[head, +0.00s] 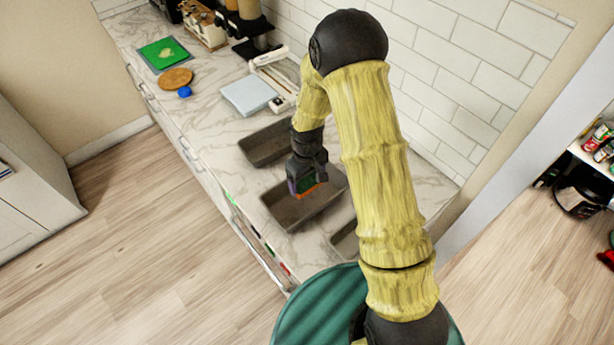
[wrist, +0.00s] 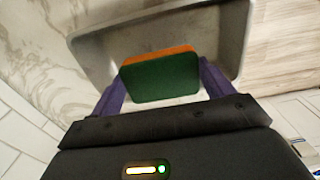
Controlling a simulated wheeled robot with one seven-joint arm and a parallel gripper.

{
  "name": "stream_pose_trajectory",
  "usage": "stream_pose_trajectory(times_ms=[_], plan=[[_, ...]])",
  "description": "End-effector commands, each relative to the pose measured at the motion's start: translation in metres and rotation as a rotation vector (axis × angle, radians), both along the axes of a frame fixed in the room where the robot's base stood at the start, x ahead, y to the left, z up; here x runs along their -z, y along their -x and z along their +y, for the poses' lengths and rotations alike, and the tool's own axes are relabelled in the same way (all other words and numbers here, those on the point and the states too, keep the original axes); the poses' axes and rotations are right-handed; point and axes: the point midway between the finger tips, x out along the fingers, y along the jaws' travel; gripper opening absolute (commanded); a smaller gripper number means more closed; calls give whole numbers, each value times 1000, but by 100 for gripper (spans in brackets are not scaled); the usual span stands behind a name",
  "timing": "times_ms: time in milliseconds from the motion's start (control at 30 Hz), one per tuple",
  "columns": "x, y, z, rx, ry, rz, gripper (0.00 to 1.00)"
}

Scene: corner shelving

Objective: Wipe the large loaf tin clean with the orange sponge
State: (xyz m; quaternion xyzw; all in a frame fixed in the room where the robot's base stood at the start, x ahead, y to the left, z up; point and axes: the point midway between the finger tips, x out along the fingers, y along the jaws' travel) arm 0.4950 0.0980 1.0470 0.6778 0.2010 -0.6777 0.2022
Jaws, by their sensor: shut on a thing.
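The orange sponge (head: 309,190) has a green face and an orange layer; in the wrist view the sponge (wrist: 160,80) sits between my two purple fingers. My gripper (head: 304,186) is shut on it, over a grey loaf tin (head: 292,211), the middle of three on the counter. This tin looks the largest. In the wrist view the tin (wrist: 95,50) spreads behind the sponge, its interior partly hidden. Whether the sponge touches the tin floor I cannot tell.
Another tin (head: 262,150) stands behind, and a third (head: 346,243) in front is partly hidden by my arm. A white scale-like board (head: 249,95), a blue item (head: 184,92), a round brown board (head: 176,78) and a green mat (head: 164,54) lie farther back. A tiled wall (head: 445,90) borders the counter.

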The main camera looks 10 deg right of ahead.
Motion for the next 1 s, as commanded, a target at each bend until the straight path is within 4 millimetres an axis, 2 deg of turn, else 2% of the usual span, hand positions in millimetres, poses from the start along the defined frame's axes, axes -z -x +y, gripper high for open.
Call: stream_pose_trajectory(times_ms=[33, 700, 1000], plan=[[8, 0, 0, 0, 1, 1, 62], [62, 0, 0, 0, 1, 1, 62], [79, 0, 0, 0, 1, 1, 62]])
